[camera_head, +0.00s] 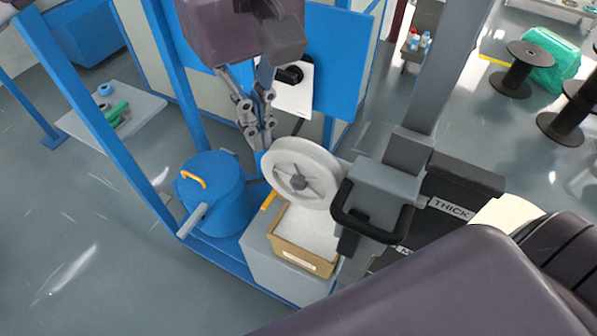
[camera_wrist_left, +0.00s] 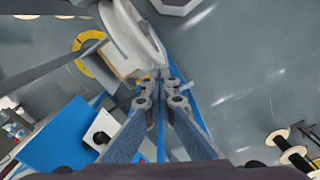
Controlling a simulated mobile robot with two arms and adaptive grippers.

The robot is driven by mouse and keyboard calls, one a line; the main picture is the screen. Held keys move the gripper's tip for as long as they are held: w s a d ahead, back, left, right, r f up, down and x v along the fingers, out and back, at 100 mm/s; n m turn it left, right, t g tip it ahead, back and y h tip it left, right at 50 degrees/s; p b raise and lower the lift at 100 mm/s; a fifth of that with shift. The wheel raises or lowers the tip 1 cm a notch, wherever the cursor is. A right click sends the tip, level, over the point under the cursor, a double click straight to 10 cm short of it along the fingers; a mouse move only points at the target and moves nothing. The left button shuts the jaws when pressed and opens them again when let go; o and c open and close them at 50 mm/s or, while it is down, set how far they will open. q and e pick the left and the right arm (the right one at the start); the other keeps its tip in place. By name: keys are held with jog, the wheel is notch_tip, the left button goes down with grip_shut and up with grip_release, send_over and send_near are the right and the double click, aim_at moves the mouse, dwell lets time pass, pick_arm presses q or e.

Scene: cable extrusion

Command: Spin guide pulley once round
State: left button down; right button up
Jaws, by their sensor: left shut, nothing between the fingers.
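The guide pulley, a white spoked wheel (camera_head: 281,153) with a grey hub, stands upright at the middle of the head view. In the left wrist view the pulley (camera_wrist_left: 124,32) shows at the top, left of the fingertips. My left gripper (camera_head: 263,148) points down, its tips near the pulley's upper-left rim; I cannot tell whether they touch it. In the left wrist view its fingers (camera_wrist_left: 160,77) come together with nothing between them. My right gripper is not in view.
A tan tray (camera_head: 305,260) of white material sits below the pulley. A blue drum (camera_head: 215,190) with an orange handle stands left. A grey unit (camera_head: 385,180) with a black handle stands close on the right. Blue frame posts (camera_head: 95,110) rise at left.

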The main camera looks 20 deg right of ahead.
pick_arm(q)
jog(key=f+b, duration=0.1)
jog(key=w+a+f+b, duration=0.1)
jog(key=f, duration=0.1)
jog(key=f+b, duration=0.1)
jog(key=shift+w+a+f, duration=0.2)
jog(key=shift+w+f, duration=0.05)
jog(key=shift+w+a, duration=0.1)
jog(key=shift+w, duration=0.2)
dwell(0.6)
